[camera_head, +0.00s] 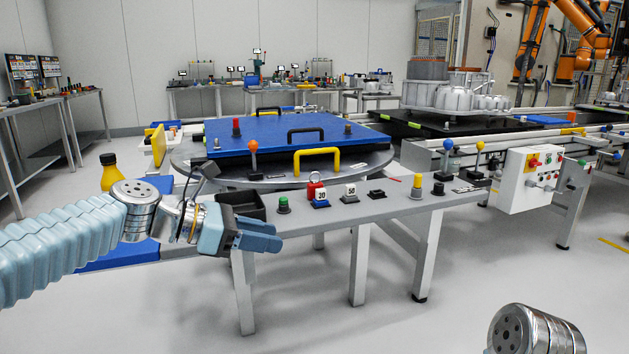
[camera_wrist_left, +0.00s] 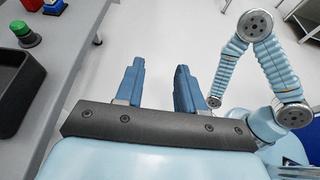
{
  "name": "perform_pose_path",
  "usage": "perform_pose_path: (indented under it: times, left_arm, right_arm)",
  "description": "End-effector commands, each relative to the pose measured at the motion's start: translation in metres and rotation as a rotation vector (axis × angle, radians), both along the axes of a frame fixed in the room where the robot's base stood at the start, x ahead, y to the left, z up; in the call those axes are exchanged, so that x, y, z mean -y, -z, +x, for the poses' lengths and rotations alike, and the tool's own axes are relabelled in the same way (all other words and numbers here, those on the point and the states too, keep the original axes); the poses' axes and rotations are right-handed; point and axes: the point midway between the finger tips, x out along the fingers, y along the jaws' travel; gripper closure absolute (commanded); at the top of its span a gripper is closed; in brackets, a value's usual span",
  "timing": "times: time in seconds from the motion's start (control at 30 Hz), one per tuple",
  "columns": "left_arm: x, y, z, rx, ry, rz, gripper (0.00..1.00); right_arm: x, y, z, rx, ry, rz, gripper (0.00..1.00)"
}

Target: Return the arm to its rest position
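My left gripper (camera_head: 258,236) is in front of the near edge of the grey workbench, close to a black open box (camera_head: 240,206). In the left wrist view its two blue fingers (camera_wrist_left: 160,88) stand apart with only floor between them, so it is open and empty. My left arm (camera_head: 60,238) comes in from the left. A round joint of my right arm (camera_head: 535,330) shows at the bottom right of the head view. My right arm also shows at the right of the left wrist view, but I cannot make out its fingers.
The grey bench (camera_head: 385,205) carries a green button (camera_head: 283,205), labelled weights (camera_head: 319,196) and levers. A round table (camera_head: 190,168) behind holds a blue plate (camera_head: 270,138). A yellow bottle (camera_head: 110,172) stands behind my left arm. The floor in front is free.

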Motion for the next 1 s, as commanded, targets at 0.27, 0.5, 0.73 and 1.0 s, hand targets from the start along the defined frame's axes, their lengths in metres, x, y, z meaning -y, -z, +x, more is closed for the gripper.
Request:
perform_pose_path:
  times: [0.27, 0.5, 0.73, 1.0]
  left_arm:
    - [-0.002, 0.038, 0.014, 0.022, -0.005, 0.064, 0.62]
    - [-0.006, 0.097, 0.028, 0.060, 0.005, 0.170, 0.62]
    - [-0.013, 0.193, 0.034, 0.128, 0.065, 0.354, 0.62]
    - [-0.025, 0.390, -0.020, 0.332, 0.421, 0.738, 0.62]
  right_arm:
    - [0.000, -0.001, 0.000, 0.000, 0.000, 0.000, 0.57]
    - [-0.001, -0.002, 0.000, 0.000, -0.001, 0.001, 0.57]
    - [-0.001, -0.005, -0.001, -0.001, -0.003, 0.002, 0.57]
    - [-0.003, -0.010, -0.001, -0.003, -0.006, 0.004, 0.57]
